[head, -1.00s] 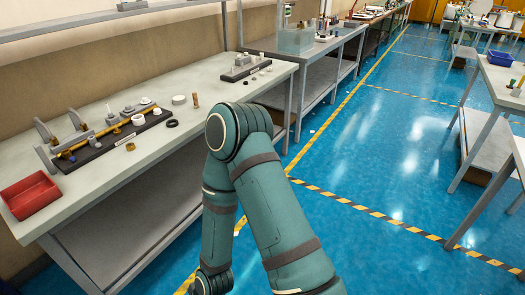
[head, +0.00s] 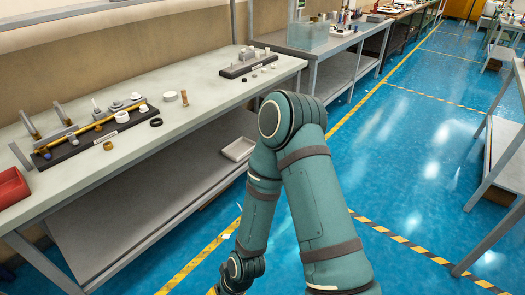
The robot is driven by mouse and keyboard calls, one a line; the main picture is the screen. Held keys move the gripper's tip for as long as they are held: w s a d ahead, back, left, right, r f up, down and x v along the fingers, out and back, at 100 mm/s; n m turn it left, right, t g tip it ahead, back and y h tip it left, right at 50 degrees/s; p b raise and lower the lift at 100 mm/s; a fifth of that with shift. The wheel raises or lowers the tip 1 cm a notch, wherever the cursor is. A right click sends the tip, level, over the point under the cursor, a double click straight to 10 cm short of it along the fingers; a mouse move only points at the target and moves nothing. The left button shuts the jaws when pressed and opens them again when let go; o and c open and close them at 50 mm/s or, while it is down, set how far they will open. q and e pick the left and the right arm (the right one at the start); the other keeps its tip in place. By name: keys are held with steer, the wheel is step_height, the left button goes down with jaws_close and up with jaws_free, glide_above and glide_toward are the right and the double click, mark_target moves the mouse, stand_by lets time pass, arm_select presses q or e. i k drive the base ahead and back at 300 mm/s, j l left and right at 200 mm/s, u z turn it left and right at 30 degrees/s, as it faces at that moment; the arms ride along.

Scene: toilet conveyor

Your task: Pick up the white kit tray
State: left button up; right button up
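A shallow white tray (head: 239,149) lies on the lower shelf of the grey workbench, near the shelf's right end and beside my teal arm in the picture. It looks empty. No gripper touches it. One of my arms bends across the middle of the view, with its elbow over the blue floor in front of the bench. Its far end runs down out of the bottom of the picture. Neither of my grippers shows, so I cannot see what they hold.
The workbench (head: 200,104) carries a dark fixture with a yellow rod (head: 95,130), small round parts, a second dark fixture (head: 247,64) and a red bin (head: 12,187). The lower shelf (head: 140,205) is otherwise bare. Blue floor (head: 425,165) is open to the right.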

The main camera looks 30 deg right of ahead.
mark_target(237, 151)
steer(key=l+z, duration=0.15)
steer(key=l, duration=0.6)
steer(key=i+l+z, duration=0.15)
steer(key=l, duration=0.55)
steer(key=l+z, duration=0.1)
steer(key=l, duration=0.65)
